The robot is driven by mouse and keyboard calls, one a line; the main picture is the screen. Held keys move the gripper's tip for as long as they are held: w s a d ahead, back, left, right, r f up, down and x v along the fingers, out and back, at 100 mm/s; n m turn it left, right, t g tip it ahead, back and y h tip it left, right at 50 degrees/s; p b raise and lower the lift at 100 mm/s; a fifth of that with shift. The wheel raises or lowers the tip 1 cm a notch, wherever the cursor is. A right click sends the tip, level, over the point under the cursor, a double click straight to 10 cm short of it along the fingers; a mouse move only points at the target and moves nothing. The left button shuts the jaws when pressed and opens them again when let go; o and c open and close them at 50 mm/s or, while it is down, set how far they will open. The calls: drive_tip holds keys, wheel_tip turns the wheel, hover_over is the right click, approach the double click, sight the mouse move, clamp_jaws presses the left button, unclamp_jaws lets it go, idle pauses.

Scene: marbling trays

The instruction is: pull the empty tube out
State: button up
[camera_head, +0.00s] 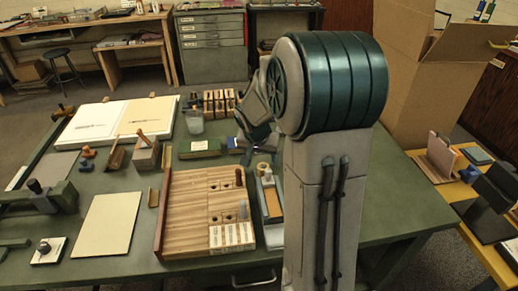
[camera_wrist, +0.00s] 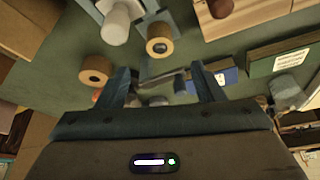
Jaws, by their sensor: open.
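A wooden board (camera_head: 188,216) with several round holes lies on the green table in the head view. A dark upright tube or peg (camera_head: 240,177) stands at its far right corner. Several pale labelled blocks (camera_head: 231,235) sit along its near right edge. I cannot tell which tube is the empty one. My gripper (camera_wrist: 162,74) is open with nothing held between its fingers in the wrist view. In the head view my gripper (camera_head: 258,142) is over the table, beyond the board's far right corner and partly hidden by my arm.
In the wrist view two tape rolls (camera_wrist: 95,72) (camera_wrist: 160,43), a white cylinder (camera_wrist: 116,24), a blue box (camera_wrist: 212,77) and a green box (camera_wrist: 284,58) surround the fingers. A clear cup (camera_head: 194,122) and slotted wooden rack (camera_head: 219,102) stand farther back. The table's right side is clear.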

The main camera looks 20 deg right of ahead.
sight(263, 166)
drive_tip(key=x, duration=0.9)
drive_tip(key=shift+f+b, duration=0.3)
drive_tip(key=shift+b, duration=0.05)
clamp_jaws()
